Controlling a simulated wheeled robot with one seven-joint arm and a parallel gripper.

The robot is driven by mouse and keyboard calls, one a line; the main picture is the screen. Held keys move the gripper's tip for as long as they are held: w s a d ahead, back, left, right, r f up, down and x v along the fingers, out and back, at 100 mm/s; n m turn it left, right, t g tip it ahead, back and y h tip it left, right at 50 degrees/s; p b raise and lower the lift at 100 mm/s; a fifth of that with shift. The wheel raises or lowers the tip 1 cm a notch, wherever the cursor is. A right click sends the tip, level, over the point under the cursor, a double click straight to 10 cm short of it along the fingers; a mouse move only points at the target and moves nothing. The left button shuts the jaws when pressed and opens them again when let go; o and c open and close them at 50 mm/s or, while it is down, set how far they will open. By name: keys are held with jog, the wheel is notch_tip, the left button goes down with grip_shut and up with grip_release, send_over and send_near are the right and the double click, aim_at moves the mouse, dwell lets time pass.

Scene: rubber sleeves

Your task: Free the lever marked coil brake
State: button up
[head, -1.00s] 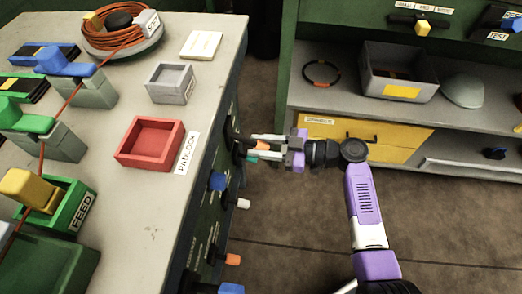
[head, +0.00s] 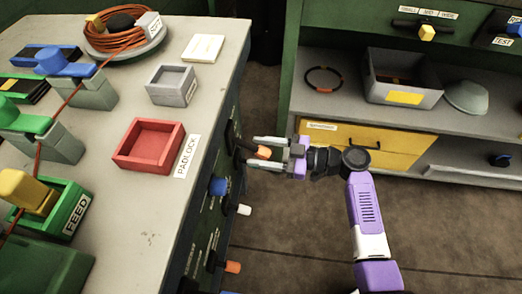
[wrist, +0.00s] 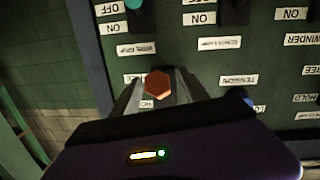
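My gripper (head: 266,152) is at the side panel of the bench, its two fingers on either side of an orange-capped dark lever (head: 263,152). In the wrist view the orange hexagonal end (wrist: 157,83) sits between the fingertips, with a gap showing on each side. The fingers look open around it. The nameplate above this lever (wrist: 137,48) is too blurred to read surely, and I cannot make out "coil brake" on any label. The end labels beside the lever are partly covered by the fingers.
Blue (head: 217,186), white (head: 244,209) and orange (head: 232,267) handles stick out nearer me. A red tray (head: 149,146) labelled padlock stands on the bench. The floor between bench and shelf is clear.

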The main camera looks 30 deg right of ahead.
jog(key=f+v, duration=0.1)
jog(key=v, duration=0.6)
jog(key=shift+s+d+r, duration=0.2)
jog(key=shift+d+r, duration=0.15)
jog(key=shift+r, duration=0.15)
dwell(0.5)
